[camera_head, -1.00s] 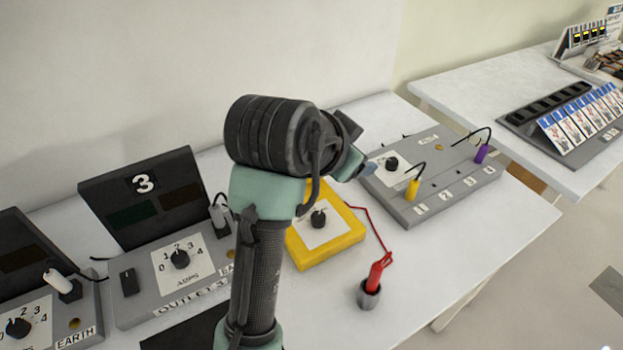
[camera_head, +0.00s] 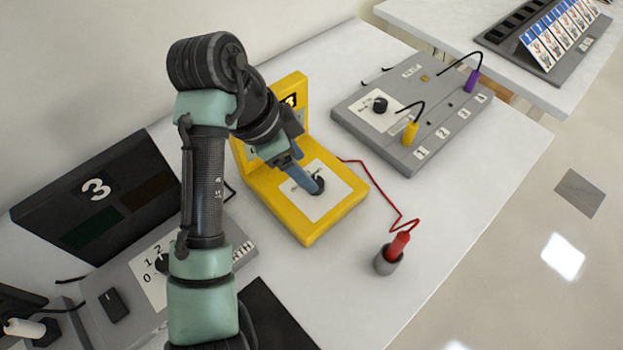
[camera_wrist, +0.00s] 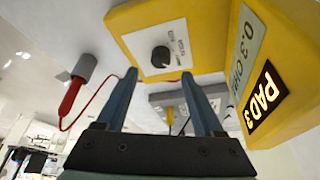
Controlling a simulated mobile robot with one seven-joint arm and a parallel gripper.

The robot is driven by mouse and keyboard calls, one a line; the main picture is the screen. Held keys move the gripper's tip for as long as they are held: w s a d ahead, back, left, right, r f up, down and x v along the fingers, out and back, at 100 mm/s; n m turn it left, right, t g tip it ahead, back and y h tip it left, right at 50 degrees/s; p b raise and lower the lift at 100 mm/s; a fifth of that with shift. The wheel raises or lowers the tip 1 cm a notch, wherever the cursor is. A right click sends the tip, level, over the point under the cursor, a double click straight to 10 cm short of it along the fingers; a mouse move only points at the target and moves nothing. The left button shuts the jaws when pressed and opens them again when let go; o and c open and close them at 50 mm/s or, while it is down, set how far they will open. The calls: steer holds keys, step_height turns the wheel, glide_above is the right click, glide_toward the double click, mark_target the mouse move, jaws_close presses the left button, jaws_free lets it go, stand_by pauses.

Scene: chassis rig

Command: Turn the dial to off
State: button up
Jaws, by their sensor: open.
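The yellow unit (camera_head: 282,214) stands on the white table, with an upright back marked "PAD 3" in the wrist view (camera_wrist: 264,98). Its black dial (camera_head: 318,185) sits on a white label plate; the dial also shows in the wrist view (camera_wrist: 160,57). The label's small print is too small to read surely. My gripper (camera_head: 308,183) reaches down to the dial in the head view and partly covers it. In the wrist view my two blue fingers (camera_wrist: 157,78) are apart, with the dial beyond and between their tips. I cannot tell whether they touch it.
A red probe (camera_head: 399,245) stands in a grey holder, its red wire running to the yellow unit. A grey panel (camera_head: 365,130) with a dial and yellow and purple plugs lies behind at right. A grey outlet unit (camera_head: 120,275) marked 3 is at left.

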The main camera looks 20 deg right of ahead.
steer(key=x, duration=0.5)
steer(key=shift+d+f+b, duration=0.1)
steer(key=shift+f+b, duration=0.25)
steer(key=shift+b, duration=0.05)
jaws_close()
